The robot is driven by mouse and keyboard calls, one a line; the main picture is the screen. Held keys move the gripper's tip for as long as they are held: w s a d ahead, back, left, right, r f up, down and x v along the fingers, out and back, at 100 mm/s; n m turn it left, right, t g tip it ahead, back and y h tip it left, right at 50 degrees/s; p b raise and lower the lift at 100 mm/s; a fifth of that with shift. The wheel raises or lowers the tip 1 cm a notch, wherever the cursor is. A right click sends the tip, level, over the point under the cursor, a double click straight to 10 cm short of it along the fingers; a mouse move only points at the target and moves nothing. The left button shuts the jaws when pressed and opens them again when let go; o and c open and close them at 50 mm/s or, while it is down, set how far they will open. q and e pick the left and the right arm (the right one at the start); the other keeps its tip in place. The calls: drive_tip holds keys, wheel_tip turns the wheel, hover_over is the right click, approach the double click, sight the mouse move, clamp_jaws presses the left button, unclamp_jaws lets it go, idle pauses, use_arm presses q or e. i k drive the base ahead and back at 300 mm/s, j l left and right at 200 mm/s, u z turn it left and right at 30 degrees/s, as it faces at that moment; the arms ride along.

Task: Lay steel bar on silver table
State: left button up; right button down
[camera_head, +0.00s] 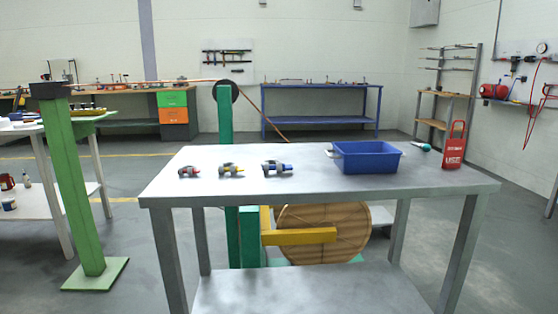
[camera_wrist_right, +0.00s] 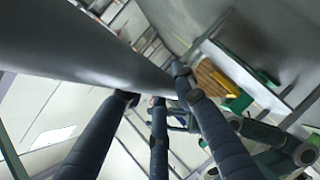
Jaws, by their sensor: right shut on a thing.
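The silver table (camera_head: 300,205) stands in front of me in the head view, with several things on its top. Neither gripper shows in the head view. In the right wrist view, the dark fingers of my right gripper (camera_wrist_right: 152,97) are shut on the steel bar (camera_wrist_right: 95,45). The bar is a smooth grey shape that runs from the upper left to the fingertips, close to the camera. Its far end and full length are hidden or out of frame. The bar is not visible on the table in the head view.
On the table are a blue bin (camera_head: 366,158), a red lockout holder (camera_head: 454,148) and three small clamp-like tools with red (camera_head: 189,171), yellow (camera_head: 231,170) and blue (camera_head: 277,167) parts. The front middle of the tabletop is clear. A wooden reel (camera_head: 322,232) stands behind the table legs.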

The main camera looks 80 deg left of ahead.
sight(298, 165)
drive_tip(key=k+u, duration=0.1)
drive_tip(key=u, duration=1.8)
